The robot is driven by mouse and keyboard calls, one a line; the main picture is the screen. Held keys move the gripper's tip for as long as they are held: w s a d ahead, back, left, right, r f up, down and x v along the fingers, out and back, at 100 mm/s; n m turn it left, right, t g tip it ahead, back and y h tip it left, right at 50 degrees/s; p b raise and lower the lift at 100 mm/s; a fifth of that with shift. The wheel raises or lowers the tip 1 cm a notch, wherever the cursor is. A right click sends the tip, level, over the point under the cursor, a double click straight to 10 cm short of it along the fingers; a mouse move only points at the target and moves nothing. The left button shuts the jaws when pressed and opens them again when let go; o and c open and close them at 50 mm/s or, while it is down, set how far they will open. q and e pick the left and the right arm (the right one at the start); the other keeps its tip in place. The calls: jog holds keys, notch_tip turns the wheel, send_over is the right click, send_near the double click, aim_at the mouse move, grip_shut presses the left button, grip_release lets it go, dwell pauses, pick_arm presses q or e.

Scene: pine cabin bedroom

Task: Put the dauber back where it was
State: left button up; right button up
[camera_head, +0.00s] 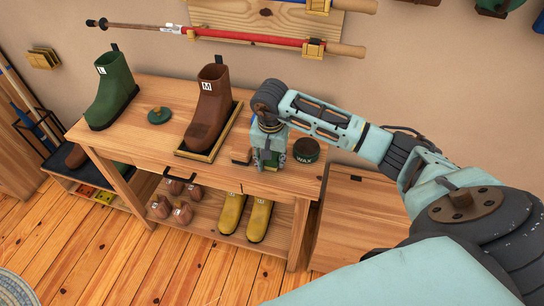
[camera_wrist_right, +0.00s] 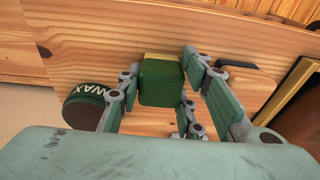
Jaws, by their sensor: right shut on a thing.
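My right gripper (camera_head: 268,158) points down over the right part of the wooden bench (camera_head: 225,178). It is shut on a small green block with a yellow end, which looks like the dauber (camera_wrist_right: 160,82). In the right wrist view the block sits between the fingers of the gripper (camera_wrist_right: 158,102), close above or on the bench top; I cannot tell if it touches. In the head view the fingers mostly hide it. My left gripper is not in view.
A dark WAX tin (camera_head: 306,150) stands just right of the gripper. A small brown and dark item (camera_head: 241,158) lies at its left. A brown boot (camera_head: 210,108) on a tray (camera_head: 184,152), a green disc (camera_head: 159,115) and a green boot (camera_head: 112,90) stand farther left.

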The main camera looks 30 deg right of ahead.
jog(key=shift+f, duration=0.2)
jog(key=o, duration=1.1)
jog(key=shift+r, duration=0.45)
jog(key=r, duration=0.3)
jog(key=r+b, duration=0.1)
jog(key=r, duration=0.3)
jog(key=s+a+r+b, duration=0.1)
jog(key=r, duration=0.3)
jog(key=shift+s+r, duration=0.1)
jog(key=shift+r, duration=0.15)
